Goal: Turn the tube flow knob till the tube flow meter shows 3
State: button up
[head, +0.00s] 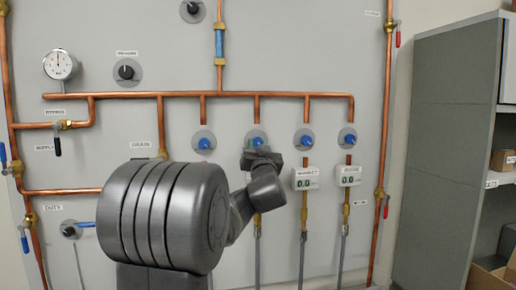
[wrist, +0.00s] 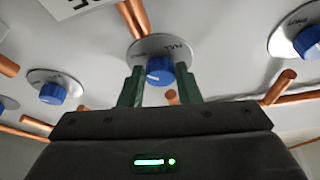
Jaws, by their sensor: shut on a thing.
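My gripper (head: 257,155) is at a blue knob (head: 257,141) on the wall panel, second from the left in the row under the copper pipe. In the wrist view, the green fingers (wrist: 159,88) stand on either side of this blue knob (wrist: 159,70) and are shut on it. A white pointer mark shows on the knob. The lettering on its round grey plate (wrist: 150,47) is upside down and hard to read. Any meter below this knob is hidden by my arm, so I cannot see a tube flow reading.
More blue knobs sit at the left (head: 204,142) and right (head: 304,140). A round dial gauge (head: 60,65) is at upper left. A grey cabinet (head: 446,150) stands at the right.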

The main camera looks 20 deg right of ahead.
jog(key=shift+n, duration=0.4)
jog(key=n+y, duration=0.3)
jog(key=n, duration=0.3)
jog(key=d+n+g+y, duration=0.1)
jog(key=n+y, duration=0.2)
jog(key=n, duration=0.4)
jog(key=r+n+y, duration=0.1)
jog(key=n+y, duration=0.2)
jog(key=n, duration=0.3)
jog(key=shift+s+d+n+g+p, duration=0.15)
jog(key=shift+s+n+g+p, duration=0.05)
jog(key=shift+n+g+p, duration=0.1)
jog(key=shift+n+g+y+p, duration=0.3)
jog(key=shift+n+g+p, duration=0.25)
jog(key=shift+n, duration=0.95)
jog(key=o, duration=1)
